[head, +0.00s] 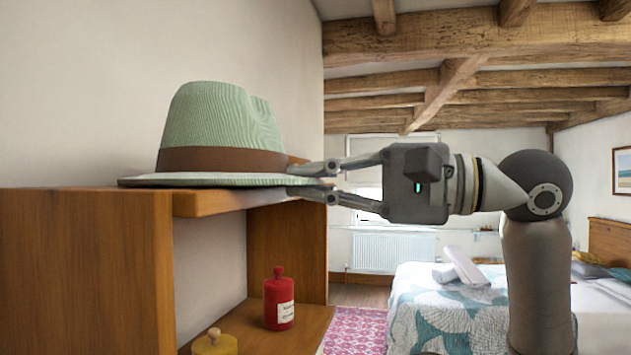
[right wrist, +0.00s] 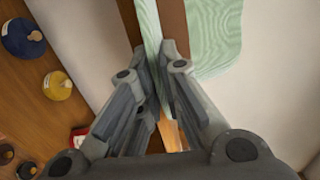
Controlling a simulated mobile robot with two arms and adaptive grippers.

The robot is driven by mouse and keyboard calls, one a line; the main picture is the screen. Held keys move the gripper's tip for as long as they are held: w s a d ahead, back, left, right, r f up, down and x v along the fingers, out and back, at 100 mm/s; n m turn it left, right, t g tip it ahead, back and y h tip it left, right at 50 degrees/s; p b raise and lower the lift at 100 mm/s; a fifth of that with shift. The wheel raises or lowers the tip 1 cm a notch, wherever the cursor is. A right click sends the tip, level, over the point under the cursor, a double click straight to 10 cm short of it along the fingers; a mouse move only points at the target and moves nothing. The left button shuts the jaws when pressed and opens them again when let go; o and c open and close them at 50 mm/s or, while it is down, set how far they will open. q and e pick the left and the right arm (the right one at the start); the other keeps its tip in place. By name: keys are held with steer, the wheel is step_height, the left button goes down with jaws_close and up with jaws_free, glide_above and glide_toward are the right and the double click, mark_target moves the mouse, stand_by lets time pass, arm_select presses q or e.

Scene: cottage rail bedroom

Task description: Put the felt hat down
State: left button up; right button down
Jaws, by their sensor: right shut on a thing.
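The felt hat (head: 215,120) is pale green with a brown band. It is upright over the top board of the wooden shelf (head: 85,260), with its brim level with the board. I cannot tell whether the brim fully rests on the wood. My right gripper (head: 310,181) comes in from the right and is shut on the brim's right edge. In the right wrist view the gripper (right wrist: 163,58) has the thin brim between its fingers, and the green crown (right wrist: 212,35) shows beyond. My left gripper is in neither view.
Lower in the shelf stand a red bottle (head: 279,305) and a yellow lidded jar (head: 214,344); a blue container (right wrist: 22,38) shows in the right wrist view. A bed (head: 460,310) and a pink rug (head: 355,330) lie beyond. The wall is close behind the hat.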

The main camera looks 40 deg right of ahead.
steer(key=shift+a, duration=0.1)
steer(key=shift+f, duration=0.15)
steer(key=c, duration=1.6)
jaws_free()
